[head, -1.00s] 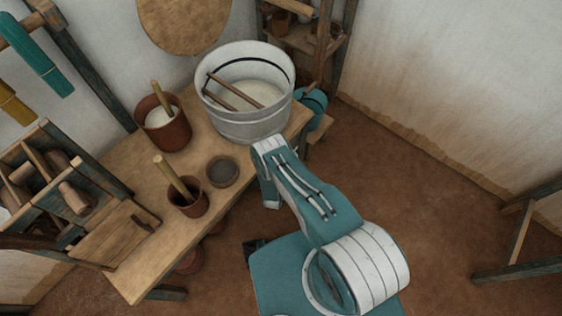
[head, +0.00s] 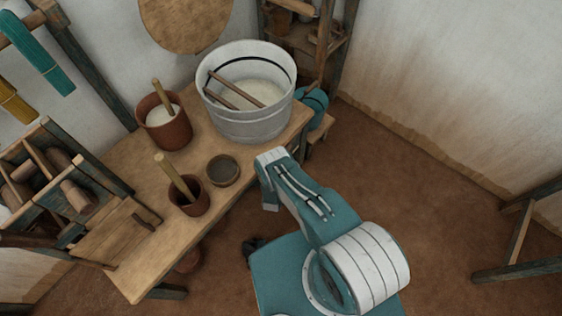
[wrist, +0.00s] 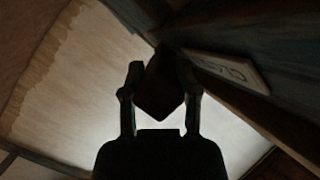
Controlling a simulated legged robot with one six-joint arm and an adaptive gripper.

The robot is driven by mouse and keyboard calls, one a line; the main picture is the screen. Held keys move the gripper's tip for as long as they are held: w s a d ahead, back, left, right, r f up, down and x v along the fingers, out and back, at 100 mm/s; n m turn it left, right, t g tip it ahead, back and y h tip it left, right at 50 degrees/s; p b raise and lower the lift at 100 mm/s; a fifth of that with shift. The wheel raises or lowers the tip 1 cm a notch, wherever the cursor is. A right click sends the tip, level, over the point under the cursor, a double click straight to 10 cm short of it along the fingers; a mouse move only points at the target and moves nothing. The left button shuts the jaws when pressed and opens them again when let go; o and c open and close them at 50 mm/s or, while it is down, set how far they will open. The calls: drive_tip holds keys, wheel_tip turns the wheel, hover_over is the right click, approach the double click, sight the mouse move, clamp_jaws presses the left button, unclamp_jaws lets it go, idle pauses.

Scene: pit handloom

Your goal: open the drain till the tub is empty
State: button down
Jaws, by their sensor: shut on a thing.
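The pale tub (head: 252,125) stands at the far right end of the wooden table, with whitish liquid (head: 255,92) inside and two sticks lying across it. No drain shows clearly in either view. My gripper (wrist: 161,78) is shut on a dark reddish-brown block-like piece (wrist: 160,97), seen in the wrist view. The picture is too dark to tell whether this piece is part of the drain. In the head view my forearm hangs over the floor beside the table's right edge, below the tub.
A label plate (wrist: 226,70) is fixed on dark wood near the fingers. Two brown pots with sticks, the larger pot (head: 166,124) and the smaller pot (head: 190,199), and a shallow bowl (head: 222,170) stand on the table (head: 135,270).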

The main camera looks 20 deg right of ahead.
drive_tip(key=shift+d, duration=0.1)
drive_tip(key=c, duration=0.6)
unclamp_jaws()
drive_tip(key=shift+c, duration=0.2)
drive_tip(key=shift+s+a, duration=0.25)
drive_tip(key=shift+s, duration=0.15)
drive_tip(key=v, duration=1.1)
drive_tip(key=shift+d, duration=0.1)
